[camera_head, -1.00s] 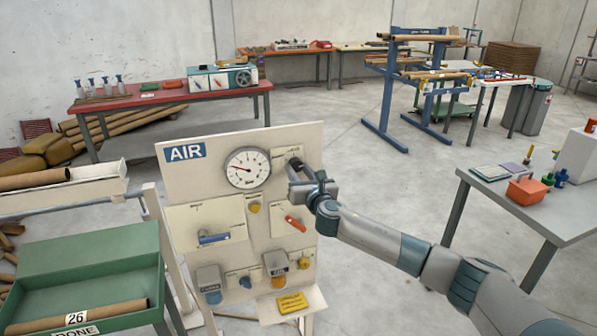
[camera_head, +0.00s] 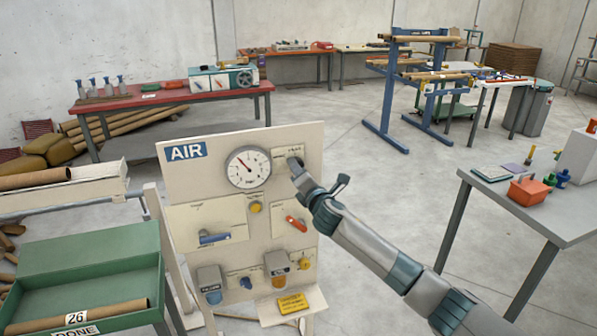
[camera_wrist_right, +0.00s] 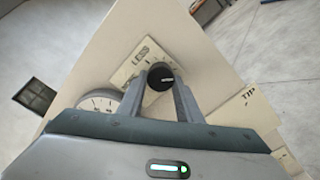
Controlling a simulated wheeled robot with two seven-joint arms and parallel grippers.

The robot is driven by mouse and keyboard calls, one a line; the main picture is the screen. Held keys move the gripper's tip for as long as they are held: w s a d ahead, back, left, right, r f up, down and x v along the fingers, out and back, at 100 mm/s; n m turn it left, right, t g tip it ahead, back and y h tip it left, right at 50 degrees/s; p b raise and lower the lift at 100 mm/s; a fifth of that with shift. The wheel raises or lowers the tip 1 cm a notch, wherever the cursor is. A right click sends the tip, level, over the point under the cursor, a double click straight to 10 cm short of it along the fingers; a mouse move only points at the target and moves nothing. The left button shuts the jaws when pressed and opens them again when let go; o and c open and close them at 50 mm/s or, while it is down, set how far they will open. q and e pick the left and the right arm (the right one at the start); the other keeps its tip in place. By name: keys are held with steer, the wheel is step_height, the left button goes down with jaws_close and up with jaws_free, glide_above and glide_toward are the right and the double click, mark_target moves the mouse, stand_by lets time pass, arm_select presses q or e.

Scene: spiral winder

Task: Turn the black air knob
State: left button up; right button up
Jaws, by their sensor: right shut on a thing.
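The black air knob (camera_wrist_right: 161,78) sits on a small label plate marked "LESS" on the cream AIR panel (camera_head: 180,180). In the right wrist view, the two fingers of my right gripper (camera_wrist_right: 164,92) are on either side of the knob and shut on it. In the head view, my right gripper (camera_head: 298,166) reaches the knob at the panel's upper right and mostly covers it. The round white gauge (camera_head: 248,167) is just left of the knob, its needle pointing up and left. My left gripper is in neither view.
Below on the panel are a blue handle (camera_head: 214,238), a red handle (camera_head: 297,224) and a yellow knob (camera_head: 255,207). A green tray (camera_head: 90,250) stands at left. A grey table (camera_head: 545,222) stands at right. Open floor lies behind the panel.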

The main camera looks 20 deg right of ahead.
steer(key=shift+r+m, duration=0.15)
steer(key=shift+m, duration=1.75)
steer(key=o, duration=1)
steer(key=shift+o, duration=0.2)
steer(key=shift+s, duration=0.15)
